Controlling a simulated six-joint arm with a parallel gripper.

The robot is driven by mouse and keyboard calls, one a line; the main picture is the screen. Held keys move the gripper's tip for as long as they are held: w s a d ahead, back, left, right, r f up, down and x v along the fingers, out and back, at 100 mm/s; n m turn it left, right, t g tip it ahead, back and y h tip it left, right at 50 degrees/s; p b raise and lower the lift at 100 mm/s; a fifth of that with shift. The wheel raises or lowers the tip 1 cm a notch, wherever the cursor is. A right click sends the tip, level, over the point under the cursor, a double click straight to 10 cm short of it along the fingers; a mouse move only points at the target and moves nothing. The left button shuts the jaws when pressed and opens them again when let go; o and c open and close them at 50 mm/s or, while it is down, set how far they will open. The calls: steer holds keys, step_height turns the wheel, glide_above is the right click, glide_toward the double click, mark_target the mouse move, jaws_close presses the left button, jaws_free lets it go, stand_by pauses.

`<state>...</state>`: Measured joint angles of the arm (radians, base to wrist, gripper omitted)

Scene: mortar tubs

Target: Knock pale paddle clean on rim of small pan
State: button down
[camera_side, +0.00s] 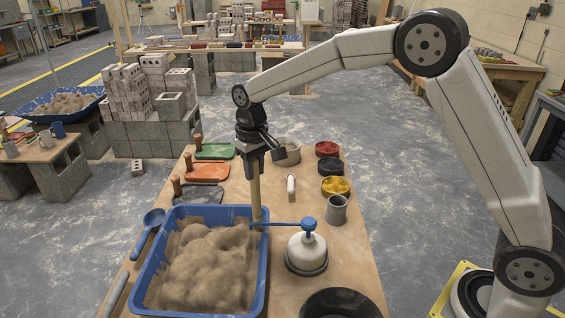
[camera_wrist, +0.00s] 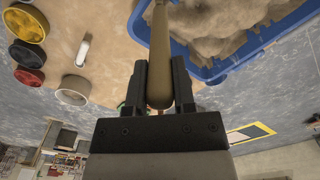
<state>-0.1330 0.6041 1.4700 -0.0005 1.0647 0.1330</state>
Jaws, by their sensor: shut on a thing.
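The pale paddle (camera_side: 256,190) is a light wooden stick, hanging nearly upright from my gripper (camera_side: 253,152). In the wrist view my gripper (camera_wrist: 160,62) is shut on the paddle's handle (camera_wrist: 159,30), one finger on each side. The paddle's lower part is at the far right corner of the blue tub; its bottom end is out of the wrist view, and I cannot tell if it touches the tub. The small pan (camera_side: 289,153), round and greyish-beige, stands right of and behind my gripper, partly hidden by it. The pan also shows at left in the wrist view (camera_wrist: 72,90), apart from the paddle.
The blue tub (camera_side: 265,268) holds sandy mix. A white pump bottle (camera_side: 306,254) has a long blue spout reaching toward the tub. A grey cup (camera_side: 337,210), red, black and yellow pigment bowls (camera_side: 336,186) stand right. Several floats (camera_side: 206,172) lie left.

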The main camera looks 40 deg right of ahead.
steer(key=shift+f, duration=0.55)
steer(key=shift+r, duration=5.4)
steer(key=shift+f, duration=0.15)
stand_by(0.3)
